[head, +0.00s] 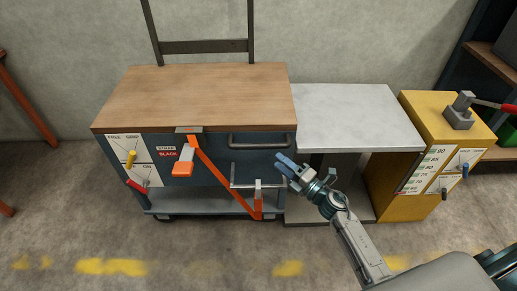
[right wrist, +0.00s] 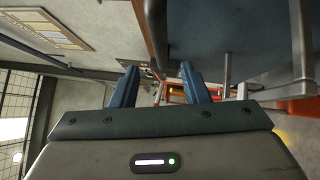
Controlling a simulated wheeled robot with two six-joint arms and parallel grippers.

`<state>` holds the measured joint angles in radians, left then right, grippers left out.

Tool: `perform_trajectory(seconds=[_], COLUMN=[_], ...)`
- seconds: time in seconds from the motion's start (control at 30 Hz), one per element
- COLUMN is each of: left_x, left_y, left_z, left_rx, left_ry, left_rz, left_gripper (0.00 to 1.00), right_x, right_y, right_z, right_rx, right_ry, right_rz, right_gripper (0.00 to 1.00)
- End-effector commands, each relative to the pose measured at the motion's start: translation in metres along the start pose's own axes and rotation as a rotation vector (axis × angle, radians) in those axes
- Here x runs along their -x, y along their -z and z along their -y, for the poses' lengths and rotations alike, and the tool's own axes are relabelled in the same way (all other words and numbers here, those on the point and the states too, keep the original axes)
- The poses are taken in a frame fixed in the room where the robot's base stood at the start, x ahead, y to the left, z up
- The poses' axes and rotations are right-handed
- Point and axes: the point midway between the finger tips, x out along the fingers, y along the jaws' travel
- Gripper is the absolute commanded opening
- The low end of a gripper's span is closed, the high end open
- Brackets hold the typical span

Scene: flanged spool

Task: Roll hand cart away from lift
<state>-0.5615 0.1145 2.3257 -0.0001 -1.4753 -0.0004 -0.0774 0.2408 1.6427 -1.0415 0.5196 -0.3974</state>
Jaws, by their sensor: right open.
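The hand cart (head: 200,92) has a wooden top, a blue-grey body and a tall dark push frame (head: 205,46) at its back. A dark bar handle (head: 262,140) is on its front. The lift (head: 345,105), with a pale grey top, stands close against the cart's right side. My right gripper (head: 283,164) is open and empty, in front of the cart's right end. In the right wrist view its blue fingers (right wrist: 159,85) are apart, with the blue-grey cart body (right wrist: 240,35) above right. My left gripper is not in view.
A yellow cabinet (head: 400,205) with levers stands right of the lift. The wall is close behind. Floor left of the cart is clear up to an orange frame (head: 25,98).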

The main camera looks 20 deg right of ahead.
Motion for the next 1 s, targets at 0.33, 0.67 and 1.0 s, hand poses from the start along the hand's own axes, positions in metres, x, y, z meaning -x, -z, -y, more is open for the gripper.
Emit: perform_trajectory(seconds=[0.33,0.67,1.0], left_x=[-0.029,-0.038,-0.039], left_y=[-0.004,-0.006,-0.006], left_z=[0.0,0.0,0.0], left_rx=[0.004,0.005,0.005], left_ry=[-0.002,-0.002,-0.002], left_rz=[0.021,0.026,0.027], left_gripper=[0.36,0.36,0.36], right_x=[-0.066,-0.097,-0.097], right_y=[-0.001,0.0,0.0], right_z=[-0.002,0.0,0.001], right_rx=[-0.006,-0.007,-0.006], right_ry=[-0.001,0.001,0.001], right_rz=[0.003,0.003,0.003], right_gripper=[0.41,0.41,0.28])
